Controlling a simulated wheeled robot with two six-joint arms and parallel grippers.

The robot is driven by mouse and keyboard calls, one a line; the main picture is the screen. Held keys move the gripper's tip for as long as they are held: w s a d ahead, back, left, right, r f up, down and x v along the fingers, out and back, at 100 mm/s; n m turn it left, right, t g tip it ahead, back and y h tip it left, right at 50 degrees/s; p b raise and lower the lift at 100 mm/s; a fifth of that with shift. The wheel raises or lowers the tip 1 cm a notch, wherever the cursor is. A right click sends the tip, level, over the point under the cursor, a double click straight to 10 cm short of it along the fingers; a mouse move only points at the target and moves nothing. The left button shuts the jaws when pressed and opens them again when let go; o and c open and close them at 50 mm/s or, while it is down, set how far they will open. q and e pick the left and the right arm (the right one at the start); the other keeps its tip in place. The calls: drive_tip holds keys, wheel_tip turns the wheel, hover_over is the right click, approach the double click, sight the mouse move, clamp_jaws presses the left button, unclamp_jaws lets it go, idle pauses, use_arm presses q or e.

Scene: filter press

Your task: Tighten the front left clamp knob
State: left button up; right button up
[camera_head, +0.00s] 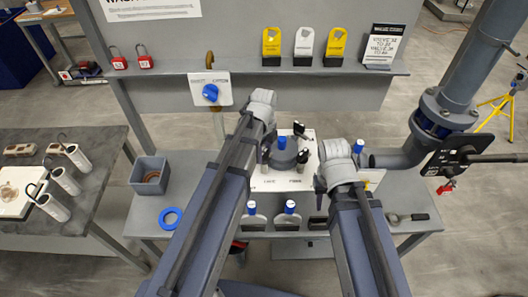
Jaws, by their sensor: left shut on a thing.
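The filter press (286,160) is a round grey housing with a blue-topped fitting (282,142), standing on a white plate (262,183) in the middle of the bench. Dark clamp knobs show at its right side, one at the back (299,128) and one at the front (303,156). My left gripper (266,153) is at the left front edge of the housing, shut on what appears to be the front left clamp knob, which its jaws and wrist hide. My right gripper (320,184) is right of the housing over the plate; its jaws are too small and covered to read.
A grey bin (150,174) and a blue ring (170,218) lie on the bench's left. Blue-topped holders (289,219) line the front edge. A large pipe with a flange (446,112) stands at right, and a wrench (408,217) lies at right front. A tag shelf (380,68) runs behind.

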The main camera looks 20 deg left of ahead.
sight(264, 152)
use_arm(q)
drive_tip(key=shift+m, duration=0.8)
drive_tip(key=o, duration=1.4)
drive_tip(key=shift+c, duration=0.2)
wheel_tip(264, 152, up, 8)
drive_tip(key=p, duration=0.8)
drive_tip(key=shift+f, duration=0.1)
drive_tip(key=shift+s, duration=0.1)
